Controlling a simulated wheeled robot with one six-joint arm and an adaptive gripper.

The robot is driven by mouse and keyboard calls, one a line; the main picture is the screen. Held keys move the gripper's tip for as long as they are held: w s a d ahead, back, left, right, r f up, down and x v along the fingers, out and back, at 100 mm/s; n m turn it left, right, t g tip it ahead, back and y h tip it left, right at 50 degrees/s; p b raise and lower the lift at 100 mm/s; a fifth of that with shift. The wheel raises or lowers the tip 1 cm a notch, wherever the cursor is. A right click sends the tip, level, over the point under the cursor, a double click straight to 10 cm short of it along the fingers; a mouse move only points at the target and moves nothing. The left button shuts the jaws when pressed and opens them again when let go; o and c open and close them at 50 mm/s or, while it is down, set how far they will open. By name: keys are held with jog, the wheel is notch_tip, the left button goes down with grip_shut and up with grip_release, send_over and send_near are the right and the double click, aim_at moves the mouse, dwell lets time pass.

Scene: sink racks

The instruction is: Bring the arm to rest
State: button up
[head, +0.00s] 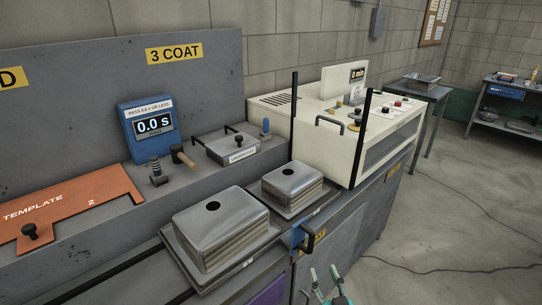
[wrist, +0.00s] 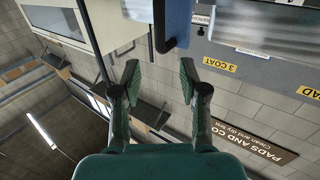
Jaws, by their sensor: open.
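My gripper (head: 330,283) shows at the bottom edge of the head view, in front of the bench's front side, with green-padded fingers. Most of my arm is out of the picture. In the wrist view my gripper (wrist: 159,82) has its two fingers spread apart with nothing between them. A blue block with a dark handle (head: 308,240) is on the bench front above the gripper. A blue part with a dark bar (wrist: 172,25) shows just beyond the fingertips in the wrist view; I cannot tell the exact gap.
Two metal boxes (head: 222,236) (head: 292,187) sit on trays along the bench front. A cream machine (head: 338,122) stands right. Open floor (head: 440,215) lies right, crossed by a cable.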

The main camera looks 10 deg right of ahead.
jog(key=s+f+g, duration=0.1)
jog(key=s+f, duration=0.3)
jog(key=s, duration=0.6)
jog(key=s+f+g, duration=0.1)
jog(key=s+f, duration=0.2)
jog(key=s, duration=0.8)
jog(key=s+r, duration=0.2)
jog(key=s, duration=0.8)
jog(key=s+r+g, duration=0.1)
jog(key=s+r, duration=0.1)
jog(key=s, duration=0.8)
jog(key=shift+s+a+r+m+h, duration=0.25)
jog(key=shift+r+m+h, duration=0.05)
